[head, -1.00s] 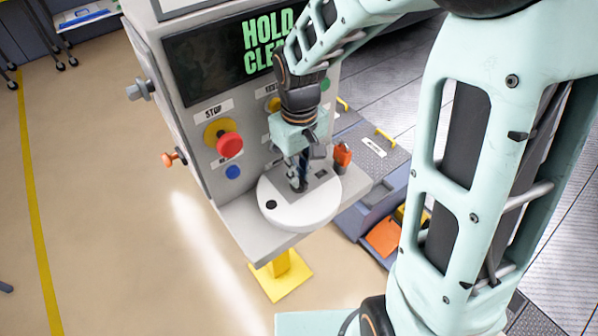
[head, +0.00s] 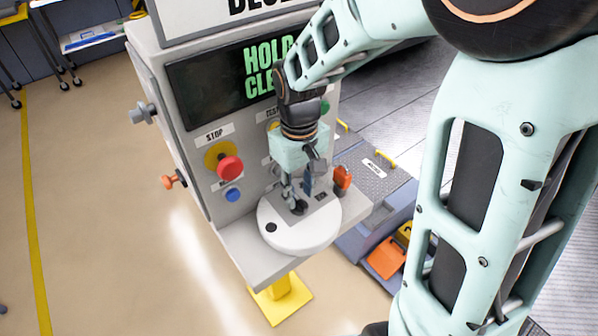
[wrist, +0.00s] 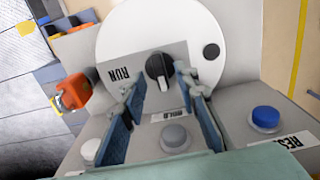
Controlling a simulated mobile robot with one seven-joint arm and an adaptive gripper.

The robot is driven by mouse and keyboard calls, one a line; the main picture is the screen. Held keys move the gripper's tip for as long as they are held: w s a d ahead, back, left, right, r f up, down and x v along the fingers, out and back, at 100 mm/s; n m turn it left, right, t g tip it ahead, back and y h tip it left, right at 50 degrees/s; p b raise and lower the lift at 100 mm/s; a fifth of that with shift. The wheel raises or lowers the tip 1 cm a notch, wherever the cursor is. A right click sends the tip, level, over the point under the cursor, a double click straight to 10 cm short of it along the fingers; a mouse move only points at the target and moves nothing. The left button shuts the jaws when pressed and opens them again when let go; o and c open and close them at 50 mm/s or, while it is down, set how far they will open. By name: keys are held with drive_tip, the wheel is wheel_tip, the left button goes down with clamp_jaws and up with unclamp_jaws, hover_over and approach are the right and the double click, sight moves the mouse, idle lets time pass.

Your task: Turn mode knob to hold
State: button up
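The mode knob (wrist: 158,68) is black with a pale pointer mark. It sits on a grey plate (wrist: 172,52) over a white disc. Its mark points roughly toward the HOLD label (wrist: 172,116) in the wrist view; the RUN label (wrist: 119,74) is to its left. My gripper (wrist: 158,80) is open, one blue-padded finger on each side just short of the knob, and I see no clear contact. In the head view my gripper (head: 301,201) hangs over the plate and partly hides the knob. The display (head: 240,78) shows "HOLD" and a partly hidden second line.
A red stop button (head: 230,168) and a blue button (head: 233,195) are on the panel. An orange-red part (head: 342,178) stands right of my gripper. Grey buttons (wrist: 174,137) lie near my fingers. The white disc (head: 283,240) has clear room at its front.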

wheel_tip(320, 180, up, 10)
idle(0.3)
